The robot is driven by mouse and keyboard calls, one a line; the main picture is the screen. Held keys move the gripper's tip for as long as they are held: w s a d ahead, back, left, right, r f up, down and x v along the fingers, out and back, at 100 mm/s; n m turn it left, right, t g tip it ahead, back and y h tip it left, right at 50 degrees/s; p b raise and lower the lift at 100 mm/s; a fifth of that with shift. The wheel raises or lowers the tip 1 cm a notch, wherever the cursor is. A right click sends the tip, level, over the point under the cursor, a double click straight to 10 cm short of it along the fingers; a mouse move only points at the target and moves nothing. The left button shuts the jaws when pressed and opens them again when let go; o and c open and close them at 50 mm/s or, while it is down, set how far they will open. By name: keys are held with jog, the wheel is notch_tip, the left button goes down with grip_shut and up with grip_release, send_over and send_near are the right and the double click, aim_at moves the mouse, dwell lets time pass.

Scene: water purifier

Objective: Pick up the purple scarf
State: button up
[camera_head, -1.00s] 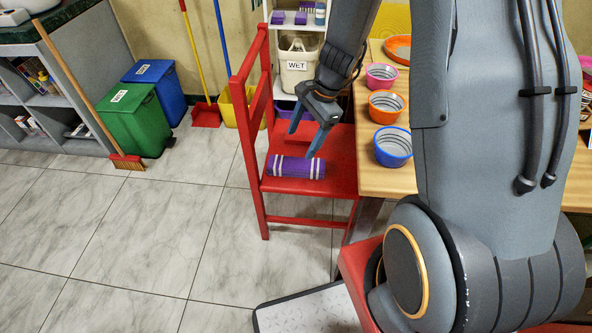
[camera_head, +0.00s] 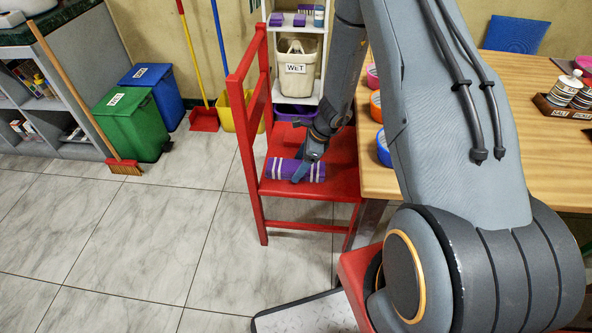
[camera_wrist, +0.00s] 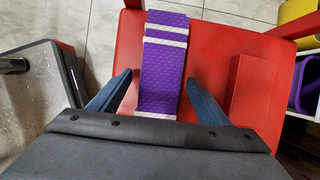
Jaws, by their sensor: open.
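The purple scarf (camera_head: 312,172) is rolled or folded, with white stripes near its ends. It lies on the seat of the red chair (camera_head: 338,180). In the wrist view the scarf (camera_wrist: 162,75) runs between the two blue fingers of my gripper (camera_wrist: 157,88). The fingers are spread, with red seat showing between each finger and the scarf. In the head view my gripper (camera_head: 305,168) is right over the scarf and pointing down; its fingers cover part of the scarf. The scarf's lower end is partly hidden by the gripper body in the wrist view.
The chair's backrest (camera_head: 247,130) rises on the left. The wooden table (camera_head: 480,110) with several bowls stands to the right, close to my arm. A shelf with a WET bin (camera_head: 297,72) is behind. A red block (camera_wrist: 255,90) is beside my right finger.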

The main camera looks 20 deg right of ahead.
jog(key=shift+x, duration=0.85)
jog(key=shift+c, duration=0.2)
jog(key=c, duration=1.1)
jog(key=shift+r, duration=0.1)
jog(key=shift+c, duration=0.2)
